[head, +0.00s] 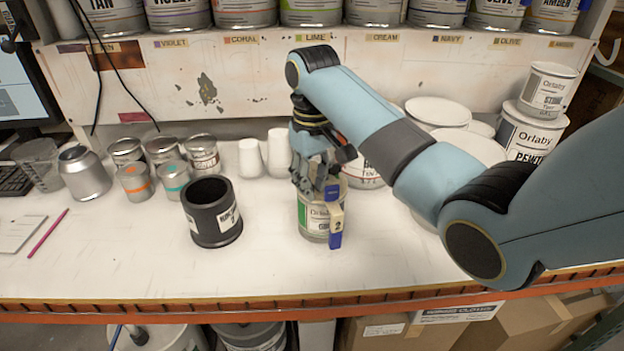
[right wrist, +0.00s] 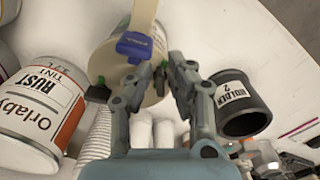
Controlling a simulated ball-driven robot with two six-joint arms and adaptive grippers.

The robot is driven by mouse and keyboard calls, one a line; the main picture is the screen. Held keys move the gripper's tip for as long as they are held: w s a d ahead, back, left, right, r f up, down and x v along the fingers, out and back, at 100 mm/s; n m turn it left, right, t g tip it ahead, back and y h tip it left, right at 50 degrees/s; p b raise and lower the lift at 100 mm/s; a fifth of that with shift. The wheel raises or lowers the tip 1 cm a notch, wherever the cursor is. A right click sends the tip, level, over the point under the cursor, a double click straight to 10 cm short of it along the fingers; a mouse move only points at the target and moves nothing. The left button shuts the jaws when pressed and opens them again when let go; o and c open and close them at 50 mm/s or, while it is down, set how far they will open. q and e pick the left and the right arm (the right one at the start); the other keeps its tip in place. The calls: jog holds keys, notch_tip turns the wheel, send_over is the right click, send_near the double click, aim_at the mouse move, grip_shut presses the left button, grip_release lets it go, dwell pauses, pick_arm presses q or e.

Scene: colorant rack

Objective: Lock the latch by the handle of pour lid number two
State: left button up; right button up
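Pour lid number two is a tan lid (right wrist: 130,82) on a green-labelled can (head: 312,222). Its tan strap, marked 2 (head: 337,222), hangs over the can's front. One blue piece (head: 332,192) is near the top of the strap and another (head: 335,241) is at its lower end. A blue piece (right wrist: 141,47) also shows in the right wrist view, just beyond the fingertips. My right gripper (right wrist: 160,72) is over the lid, its fingertips close together by a small dark part. Whether they grip it is unclear. In the head view the right gripper (head: 318,184) partly hides the lid. My left gripper is out of view.
A black holder (head: 212,222) stands left of the can. Small tins (head: 134,182) and white cups (head: 250,158) are farther left and behind. A Rust can (right wrist: 35,115) is close by in the wrist view. The front counter is clear.

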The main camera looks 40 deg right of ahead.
grip_shut()
jog(key=shift+a+m, duration=0.15)
jog(key=shift+m, duration=0.95)
grip_release()
